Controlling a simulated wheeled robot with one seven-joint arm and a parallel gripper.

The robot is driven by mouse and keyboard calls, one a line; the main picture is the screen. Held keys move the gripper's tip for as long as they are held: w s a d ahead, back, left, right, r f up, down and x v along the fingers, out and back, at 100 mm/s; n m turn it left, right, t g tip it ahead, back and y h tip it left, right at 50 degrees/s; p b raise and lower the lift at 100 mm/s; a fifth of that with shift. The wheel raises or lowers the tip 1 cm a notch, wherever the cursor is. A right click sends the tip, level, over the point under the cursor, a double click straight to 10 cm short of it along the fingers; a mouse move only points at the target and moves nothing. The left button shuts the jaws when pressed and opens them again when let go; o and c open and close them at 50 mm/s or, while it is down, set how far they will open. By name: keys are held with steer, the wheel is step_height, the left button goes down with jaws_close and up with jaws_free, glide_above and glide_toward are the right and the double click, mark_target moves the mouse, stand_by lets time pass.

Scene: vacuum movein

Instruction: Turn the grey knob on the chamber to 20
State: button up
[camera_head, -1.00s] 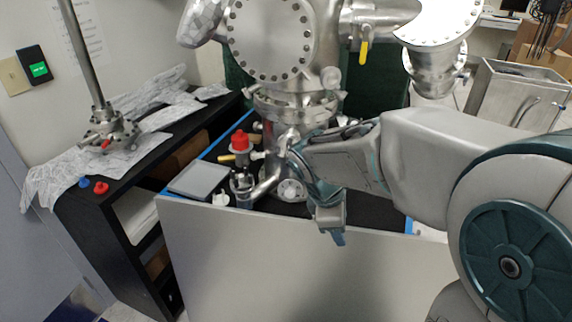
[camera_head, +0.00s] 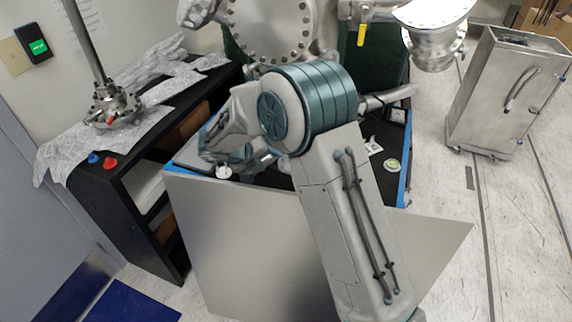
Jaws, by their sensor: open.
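The steel chamber (camera_head: 268,28) stands at the top centre, with a bolted round flange facing me. My forearm crosses in front of its lower part. My gripper (camera_head: 236,157) is open at the left end of the arm, low over the left side of the bench, and its fingertips are partly hidden by my own wrist. A small whitish round knob (camera_head: 223,172) shows just below it, near the bench's front edge. I cannot tell whether this is the grey knob. No scale or number can be read. The red-topped valve is hidden behind my arm.
A black shelf (camera_head: 130,165) with foil and a flanged rod (camera_head: 113,105) stands at the left, with a blue cap (camera_head: 93,158) and red cap (camera_head: 110,163). A yellow-handled valve (camera_head: 362,35) hangs top right. A steel cabinet (camera_head: 500,95) stands right, with clear floor before it.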

steer(key=x, duration=1.1)
steer(key=shift+d+p, duration=0.1)
steer(key=shift+p, duration=0.25)
steer(key=c, duration=1)
